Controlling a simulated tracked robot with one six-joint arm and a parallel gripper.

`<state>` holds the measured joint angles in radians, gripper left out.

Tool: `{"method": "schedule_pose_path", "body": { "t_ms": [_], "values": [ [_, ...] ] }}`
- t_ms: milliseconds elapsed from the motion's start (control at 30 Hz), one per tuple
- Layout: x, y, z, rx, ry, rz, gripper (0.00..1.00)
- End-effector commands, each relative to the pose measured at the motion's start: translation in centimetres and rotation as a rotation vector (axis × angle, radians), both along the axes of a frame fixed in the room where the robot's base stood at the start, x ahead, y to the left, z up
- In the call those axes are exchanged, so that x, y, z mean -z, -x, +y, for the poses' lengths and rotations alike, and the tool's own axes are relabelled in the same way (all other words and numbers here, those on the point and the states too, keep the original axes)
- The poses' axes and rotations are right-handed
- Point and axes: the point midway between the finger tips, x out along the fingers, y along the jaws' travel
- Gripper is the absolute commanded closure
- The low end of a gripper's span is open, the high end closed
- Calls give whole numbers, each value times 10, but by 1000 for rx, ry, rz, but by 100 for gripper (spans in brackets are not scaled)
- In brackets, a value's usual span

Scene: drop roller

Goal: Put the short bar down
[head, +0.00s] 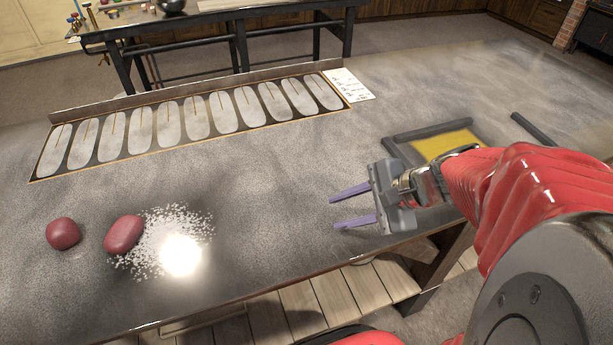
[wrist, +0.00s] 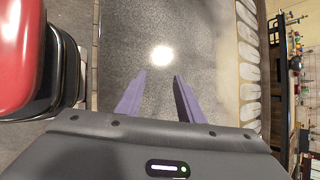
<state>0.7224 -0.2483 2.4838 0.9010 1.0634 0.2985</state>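My gripper (head: 334,213) is open, its two purple fingers apart above the grey table near its front edge, pointing left. In the wrist view the gap between the fingers (wrist: 160,76) is empty, with bare table beyond. A dark bar (head: 430,129) lies along the far side of a yellow panel (head: 447,144), and another dark piece runs along the panel's left side, partly hidden by my gripper and arm. A separate dark bar (head: 533,129) lies alone farther right on the table. I cannot tell which of these is the short bar.
A long tray (head: 40,178) with several pale oval slots lies at the back left, with a white card (head: 348,84) at its right end. Two red lumps (head: 63,234) (head: 123,233) and white grains (head: 190,226) lie at front left. The table's middle is clear.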

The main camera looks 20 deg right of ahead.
Motion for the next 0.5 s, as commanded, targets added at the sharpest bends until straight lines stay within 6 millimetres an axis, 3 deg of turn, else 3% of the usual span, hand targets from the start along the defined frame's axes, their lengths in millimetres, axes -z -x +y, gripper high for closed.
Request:
{"method": "schedule_pose_path", "body": {
  "t_ms": [200,500],
  "values": [
    [-6,22,36,-334,273,-39,66],
    [-22,46,58,-758,656,-141,66]
  ]
}}
